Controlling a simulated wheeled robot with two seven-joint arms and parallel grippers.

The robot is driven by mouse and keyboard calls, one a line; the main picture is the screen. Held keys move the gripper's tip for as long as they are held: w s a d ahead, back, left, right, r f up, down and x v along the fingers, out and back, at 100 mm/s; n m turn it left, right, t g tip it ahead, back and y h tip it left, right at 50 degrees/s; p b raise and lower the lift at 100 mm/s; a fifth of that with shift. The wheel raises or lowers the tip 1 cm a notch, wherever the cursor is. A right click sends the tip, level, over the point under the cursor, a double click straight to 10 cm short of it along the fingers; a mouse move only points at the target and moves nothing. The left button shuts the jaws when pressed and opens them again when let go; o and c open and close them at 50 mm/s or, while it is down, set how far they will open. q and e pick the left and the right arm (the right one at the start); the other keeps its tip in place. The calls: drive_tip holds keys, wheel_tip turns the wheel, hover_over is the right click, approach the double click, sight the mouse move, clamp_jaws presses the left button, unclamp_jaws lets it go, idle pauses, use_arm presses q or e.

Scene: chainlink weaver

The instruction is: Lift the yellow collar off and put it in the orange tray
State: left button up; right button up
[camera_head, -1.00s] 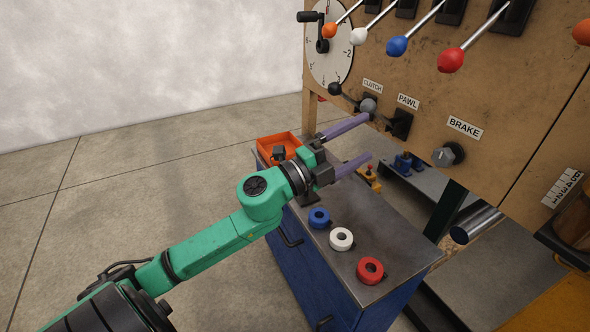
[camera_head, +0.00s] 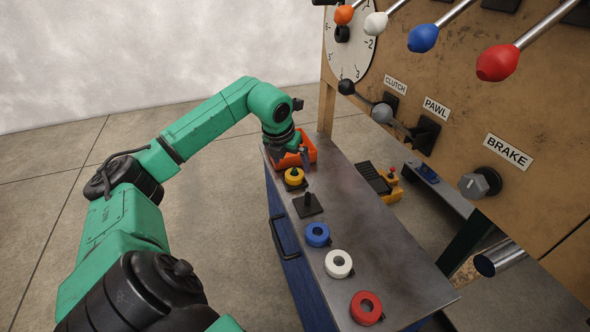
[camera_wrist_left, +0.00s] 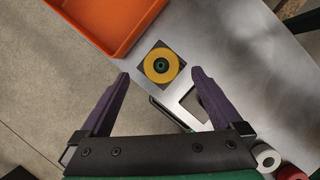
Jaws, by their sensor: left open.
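The yellow collar (camera_head: 294,175) sits on a small dark square base near the far end of the metal bench top. My right gripper is not in view.
A second dark base with a bare peg (camera_head: 308,202) stands nearer on the bench. Blue (camera_head: 317,241), white (camera_head: 348,264) and red (camera_head: 377,309) rings lie further along. The wooden panel (camera_head: 455,110) with levers and knobs rises on the right. The bench's right half is clear.

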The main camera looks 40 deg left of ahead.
sight(294, 170)
use_arm(q)
drive_tip(key=x, duration=0.5)
drive_tip(key=shift+f, duration=0.1)
drive_tip(key=shift+s+d, duration=0.1)
drive_tip(key=shift+c, duration=0.6)
clamp_jaws()
